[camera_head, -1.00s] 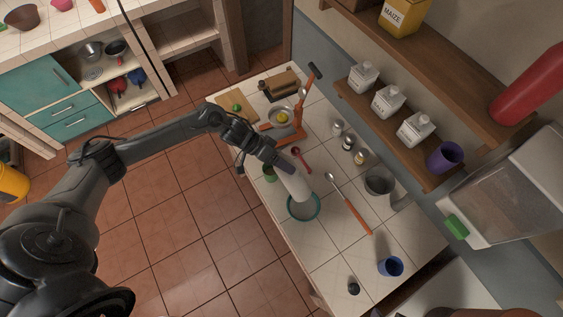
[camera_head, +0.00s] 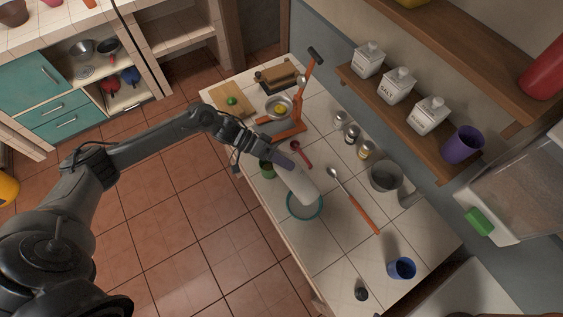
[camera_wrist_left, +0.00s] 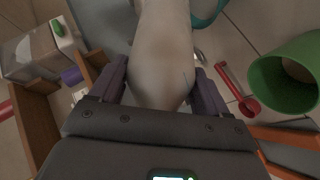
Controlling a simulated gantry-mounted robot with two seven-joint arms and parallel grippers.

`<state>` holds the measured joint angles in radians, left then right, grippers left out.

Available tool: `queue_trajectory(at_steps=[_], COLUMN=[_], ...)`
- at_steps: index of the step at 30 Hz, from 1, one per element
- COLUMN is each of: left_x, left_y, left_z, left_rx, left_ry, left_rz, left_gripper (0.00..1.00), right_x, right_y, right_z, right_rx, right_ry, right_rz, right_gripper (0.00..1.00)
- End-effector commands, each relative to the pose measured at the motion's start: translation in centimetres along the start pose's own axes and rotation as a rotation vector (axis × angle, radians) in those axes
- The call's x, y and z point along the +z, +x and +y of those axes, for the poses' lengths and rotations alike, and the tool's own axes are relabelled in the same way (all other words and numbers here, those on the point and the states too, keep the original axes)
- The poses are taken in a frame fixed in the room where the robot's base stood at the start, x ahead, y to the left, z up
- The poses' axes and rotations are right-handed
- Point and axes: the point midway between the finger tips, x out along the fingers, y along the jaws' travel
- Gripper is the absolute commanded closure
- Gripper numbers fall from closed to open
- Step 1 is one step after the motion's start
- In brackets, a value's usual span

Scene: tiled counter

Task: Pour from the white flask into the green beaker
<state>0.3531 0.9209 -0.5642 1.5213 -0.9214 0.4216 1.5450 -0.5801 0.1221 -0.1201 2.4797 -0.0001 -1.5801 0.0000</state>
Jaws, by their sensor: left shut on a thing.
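My left gripper (camera_head: 282,161) is shut on the white flask (camera_head: 299,184). The flask lies tilted between the two fingers (camera_wrist_left: 160,82) in the left wrist view, where its pale body (camera_wrist_left: 163,40) runs out of the top of the picture, so its mouth is hidden. In the head view its far end overlaps the teal-rimmed bowl (camera_head: 304,216); I cannot tell the height between them. The green beaker (camera_head: 266,170) stands beside the gripper, partly covered by it. It shows large at the right of the left wrist view (camera_wrist_left: 262,88), apart from the flask. My right gripper is not in view.
A red spoon (camera_head: 304,157) lies near the beaker. An orange stand (camera_head: 297,115) is behind. Jars (camera_head: 353,134) line the wall.

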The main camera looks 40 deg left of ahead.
Motion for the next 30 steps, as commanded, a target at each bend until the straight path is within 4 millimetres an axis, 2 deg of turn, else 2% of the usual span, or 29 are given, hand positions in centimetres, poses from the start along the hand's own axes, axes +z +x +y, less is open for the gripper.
queue_trajectory(at_steps=[1,13,15,17,30], left_x=[0.1,0.7,0.9,0.5,0.6], left_y=[0.2,0.9,1.1,0.8,0.8], left_z=[-0.4,-1.4,-1.7,-1.0,-1.1], left_rx=[0.015,0.117,0.202,0.19,0.193], left_ry=[-0.003,-0.044,-0.083,-0.071,-0.073], left_rz=[0.006,0.035,0.061,0.056,0.056], left_gripper=[0.77,0.77,0.77,0.77,0.77], right_x=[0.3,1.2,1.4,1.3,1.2], right_y=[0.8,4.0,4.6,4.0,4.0], right_z=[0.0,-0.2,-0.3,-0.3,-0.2], right_rx=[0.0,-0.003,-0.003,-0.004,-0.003], right_ry=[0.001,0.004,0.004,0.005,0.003], right_rz=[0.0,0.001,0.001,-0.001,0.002], right_gripper=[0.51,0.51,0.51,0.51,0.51])
